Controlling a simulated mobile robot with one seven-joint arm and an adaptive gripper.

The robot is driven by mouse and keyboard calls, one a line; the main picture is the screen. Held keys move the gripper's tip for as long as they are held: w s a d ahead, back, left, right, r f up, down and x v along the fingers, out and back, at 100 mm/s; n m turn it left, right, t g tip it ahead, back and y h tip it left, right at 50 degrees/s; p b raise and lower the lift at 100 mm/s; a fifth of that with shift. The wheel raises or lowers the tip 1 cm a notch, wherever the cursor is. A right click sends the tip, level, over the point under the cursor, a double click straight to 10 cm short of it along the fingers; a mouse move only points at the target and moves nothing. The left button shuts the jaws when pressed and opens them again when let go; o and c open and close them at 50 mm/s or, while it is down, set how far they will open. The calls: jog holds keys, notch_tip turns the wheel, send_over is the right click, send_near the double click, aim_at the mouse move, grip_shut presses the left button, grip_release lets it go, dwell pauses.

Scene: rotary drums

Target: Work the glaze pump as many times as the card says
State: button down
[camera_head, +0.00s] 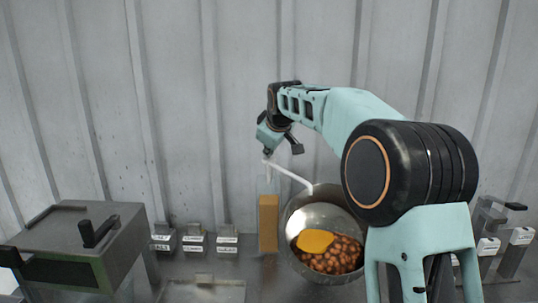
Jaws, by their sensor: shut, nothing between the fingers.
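The glaze pump has a tall amber-brown container (268,224) with a white spout (290,175) that slopes down to the right over the drum's mouth. My gripper (267,153) is shut and points down at the top of the pump; I cannot tell whether it touches the pump head. The open metal drum (300,218) is tilted and holds brown nuts (335,256) with an orange-yellow patch of glaze (315,241) on them. Small white labels (195,244) stand on the counter to the left, but I cannot read a pump count on them.
A dark metal box (75,240) with a black handle stands at the left. Several small lidded bins stand behind the labels, and more (490,247) stand at the right. A grey corrugated wall closes off the back. My arm hides part of the drum's right side.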

jog(key=shift+r+p, duration=1.35)
jog(key=shift+w, duration=0.1)
notch_tip(320, 180, up, 5)
jog(key=p, duration=0.4)
